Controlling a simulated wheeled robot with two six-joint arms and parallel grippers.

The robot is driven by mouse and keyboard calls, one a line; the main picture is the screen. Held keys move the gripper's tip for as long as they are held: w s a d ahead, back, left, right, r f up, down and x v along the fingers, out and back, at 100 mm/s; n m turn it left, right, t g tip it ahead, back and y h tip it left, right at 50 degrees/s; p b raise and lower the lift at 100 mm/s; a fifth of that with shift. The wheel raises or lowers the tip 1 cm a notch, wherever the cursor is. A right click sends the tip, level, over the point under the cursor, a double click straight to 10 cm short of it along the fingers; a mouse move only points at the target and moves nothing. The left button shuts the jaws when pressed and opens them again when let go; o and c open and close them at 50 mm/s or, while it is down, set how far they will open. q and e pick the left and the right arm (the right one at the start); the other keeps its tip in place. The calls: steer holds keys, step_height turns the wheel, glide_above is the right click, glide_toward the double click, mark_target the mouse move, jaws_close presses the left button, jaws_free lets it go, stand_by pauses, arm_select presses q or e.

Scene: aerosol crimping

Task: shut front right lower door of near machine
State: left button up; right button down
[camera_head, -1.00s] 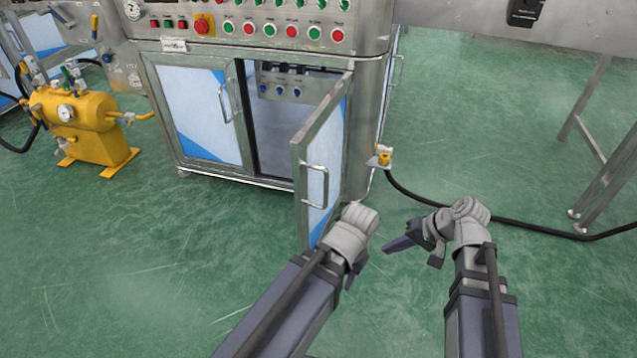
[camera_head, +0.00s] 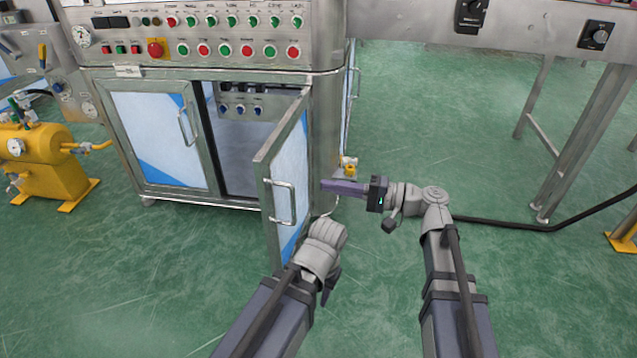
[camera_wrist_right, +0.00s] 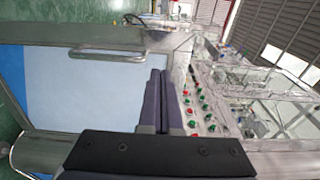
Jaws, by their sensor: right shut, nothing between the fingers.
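The near machine's front right lower door (camera_head: 290,165) stands open, swung out toward me, with a metal handle (camera_head: 284,200) near its free edge. Its panel (camera_wrist_right: 75,90) and handle (camera_wrist_right: 108,57) also show in the right wrist view. My right gripper (camera_head: 325,186) is shut and empty, pointing left at the door's outer face. I cannot tell whether it touches. Its fingers (camera_wrist_right: 157,102) lie together in the right wrist view. My left gripper (camera_head: 328,290) is low, to the right of the door's lower free corner, mostly hidden behind its wrist.
The machine's left lower door (camera_head: 155,135) is shut. Buttons line the panel (camera_head: 225,40) above. A yellow tank unit (camera_head: 45,160) stands at left. A black hose (camera_head: 510,224) crosses the green floor at right, near a table leg (camera_head: 580,140).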

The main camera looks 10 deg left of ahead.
mark_target(270, 176)
steer(key=a, duration=0.4)
steer(key=w+a, duration=0.1)
steer(key=a, duration=0.7)
steer(key=shift+w, duration=0.35)
steer(key=shift+a, duration=0.1)
